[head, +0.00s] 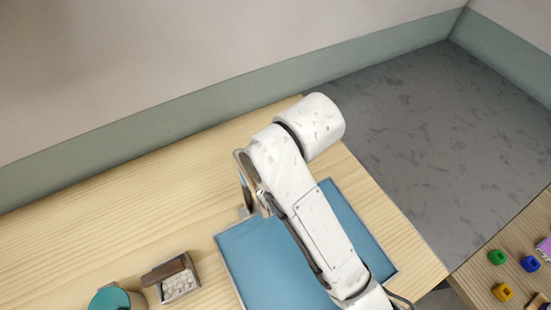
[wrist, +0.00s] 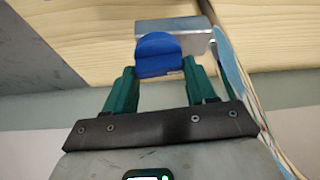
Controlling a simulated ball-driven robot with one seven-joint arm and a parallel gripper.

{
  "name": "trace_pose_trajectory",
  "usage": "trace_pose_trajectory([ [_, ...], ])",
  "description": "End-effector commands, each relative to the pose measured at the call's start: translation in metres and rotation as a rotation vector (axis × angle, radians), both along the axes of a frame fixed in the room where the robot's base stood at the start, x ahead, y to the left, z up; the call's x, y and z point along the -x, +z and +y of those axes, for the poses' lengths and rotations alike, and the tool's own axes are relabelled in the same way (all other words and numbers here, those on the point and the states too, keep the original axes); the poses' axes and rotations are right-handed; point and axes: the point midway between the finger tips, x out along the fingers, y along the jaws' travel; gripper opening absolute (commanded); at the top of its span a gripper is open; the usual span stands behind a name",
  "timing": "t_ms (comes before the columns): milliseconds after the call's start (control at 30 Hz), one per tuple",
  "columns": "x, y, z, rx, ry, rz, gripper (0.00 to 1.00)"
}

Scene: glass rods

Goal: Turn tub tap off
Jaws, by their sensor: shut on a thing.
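The tub (head: 246,262) is a blue basin set on the wooden counter, partly hidden behind my arm. A chrome tap (head: 244,185) stands at its far left corner; my arm hides part of it. In the wrist view the tap shows as a grey metal block (wrist: 188,27) with a blue handle (wrist: 157,45) in front. My gripper (wrist: 158,68) has its two green fingers on either side of the blue handle and is shut on it. My gripper's fingers cannot be made out in the head view. Whether water runs cannot be told.
A small box of white pieces with a brown lid (head: 178,284) and a teal-topped round container (head: 112,298) stand at the counter's front left. Another table at right holds coloured rings, one green (head: 497,257).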

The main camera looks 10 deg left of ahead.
Motion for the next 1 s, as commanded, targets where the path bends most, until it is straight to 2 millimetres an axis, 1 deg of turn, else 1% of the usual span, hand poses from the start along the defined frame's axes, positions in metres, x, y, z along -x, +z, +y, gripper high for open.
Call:
trace_pose_trajectory([
  [333, -0.001, 0.001, 0.0, -0.002, -0.003, -0.004, 0.26],
  [367, -0.001, 0.001, 0.0, -0.002, -0.003, -0.004, 0.57],
  [600, -0.001, 0.001, 0.0, -0.001, -0.001, -0.002, 0.8],
  [633, -0.001, 0.001, 0.0, -0.001, -0.001, -0.002, 0.81],
  [867, -0.001, 0.001, 0.0, 0.0, -0.001, -0.001, 0.81],
  [1000, -0.006, 0.011, -0.001, -0.002, -0.002, -0.004, 0.81],
])
